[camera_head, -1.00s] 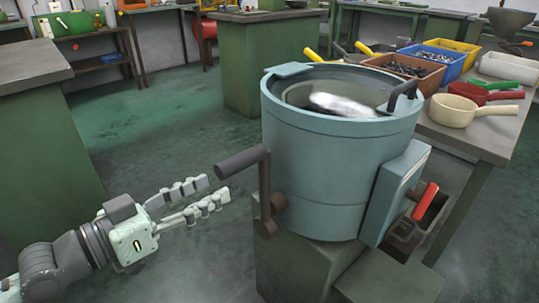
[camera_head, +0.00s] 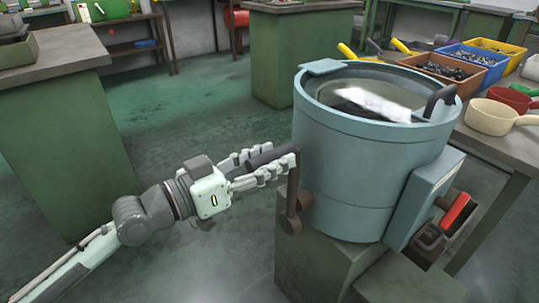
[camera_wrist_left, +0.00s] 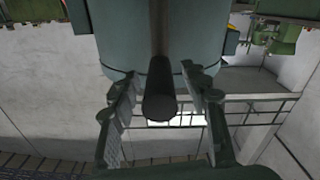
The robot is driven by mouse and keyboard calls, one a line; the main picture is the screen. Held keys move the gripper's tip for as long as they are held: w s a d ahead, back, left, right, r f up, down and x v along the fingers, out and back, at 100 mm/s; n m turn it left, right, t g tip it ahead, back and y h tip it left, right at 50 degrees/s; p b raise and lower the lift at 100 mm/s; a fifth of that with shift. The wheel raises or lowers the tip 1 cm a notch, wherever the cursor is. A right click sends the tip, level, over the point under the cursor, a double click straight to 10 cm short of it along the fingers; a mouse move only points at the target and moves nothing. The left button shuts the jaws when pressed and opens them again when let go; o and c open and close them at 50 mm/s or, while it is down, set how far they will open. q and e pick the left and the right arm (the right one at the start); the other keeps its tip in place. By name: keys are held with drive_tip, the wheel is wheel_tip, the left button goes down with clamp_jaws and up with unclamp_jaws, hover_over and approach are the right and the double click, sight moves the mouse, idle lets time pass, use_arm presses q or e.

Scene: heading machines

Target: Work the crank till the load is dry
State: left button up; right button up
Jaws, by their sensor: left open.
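The blue-grey drum machine (camera_head: 355,185) stands on a green-grey pedestal, with a clear lid on top. Its crank (camera_head: 292,190) is on the left side, a dark arm with a cylindrical handle (camera_head: 262,157) sticking out to the left. My left gripper (camera_head: 282,163) is open, with its fingers on either side of the handle. In the left wrist view the handle (camera_wrist_left: 159,95) lies between the two spread fingers (camera_wrist_left: 162,105), with gaps on both sides. What the drum holds is hard to make out through the glare. My right gripper is not in view.
A red-handled lever (camera_head: 455,212) is on the machine's right side. A table at right holds bins of metal parts (camera_head: 445,68) and a cream scoop (camera_head: 495,117). A green bench (camera_head: 65,130) stands at left. The floor between is clear.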

use_arm(q)
clamp_jaws()
idle(0.3)
idle(0.3)
